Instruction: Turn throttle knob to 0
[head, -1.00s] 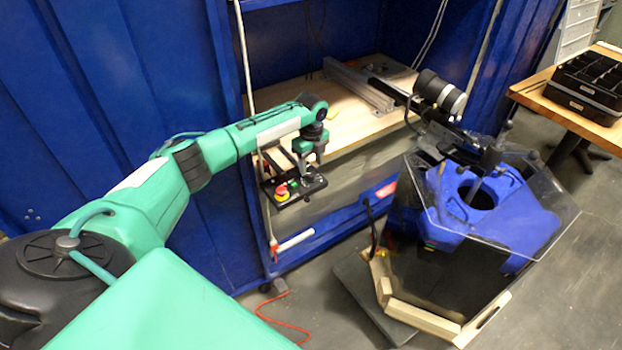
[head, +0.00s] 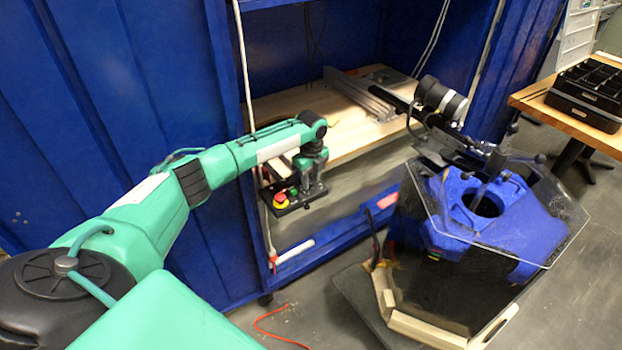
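A small black control box (head: 287,209) is fixed at the front left of the wooden bench. A red button with a yellow surround (head: 281,200) and a green button show on its left side. The throttle knob cannot be made out; my gripper covers that part of the box. My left gripper (head: 312,190) points down over the right side of the box, with its tips at or just above the panel. Its fingers are too small and dark to show whether they are open or shut. My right gripper is not in view.
The wooden bench (head: 345,129) sits inside a blue metal frame and carries a metal rail. A tank with a clear lid and blue insert (head: 520,218) stands at the right, its thruster arm (head: 441,98) above. A wooden table (head: 530,98) holds black trays (head: 592,92).

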